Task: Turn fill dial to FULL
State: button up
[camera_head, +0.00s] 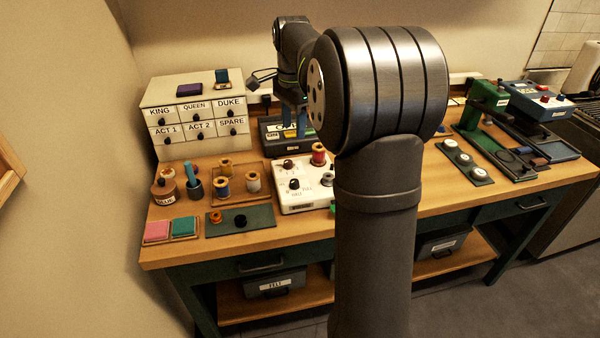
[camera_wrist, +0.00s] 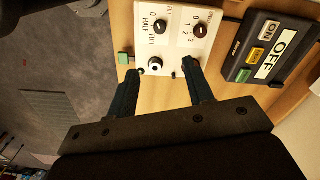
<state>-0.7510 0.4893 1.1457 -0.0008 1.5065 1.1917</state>
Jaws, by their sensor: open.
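The white machine panel (camera_head: 287,203) stands on the table left of my arm and has two dark dials. The fill dial (camera_wrist: 160,25), beside the labels 0, HALF and FULL, shows in the wrist view; in the head view it is the lower dial (camera_head: 295,184). I cannot tell clearly which mark its pointer faces. The speed dial (camera_wrist: 199,29) sits beside it. My gripper (camera_wrist: 161,76) is open and empty, its fingers apart from the fill dial. In the head view its blue fingers (camera_head: 294,122) hang above and behind the panel.
A silver knob (camera_wrist: 155,65) lies between the fingertips in the picture. A black ON/OFF box (camera_wrist: 268,50) stands beside the panel. Thread spools (camera_head: 223,185) stand to the left.

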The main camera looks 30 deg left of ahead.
aim_at(294, 181)
notch_tip(294, 181, down, 18)
jog(key=shift+r, duration=0.2)
dwell(0.4)
jog(key=shift+n, duration=0.3)
jog(key=c, duration=1)
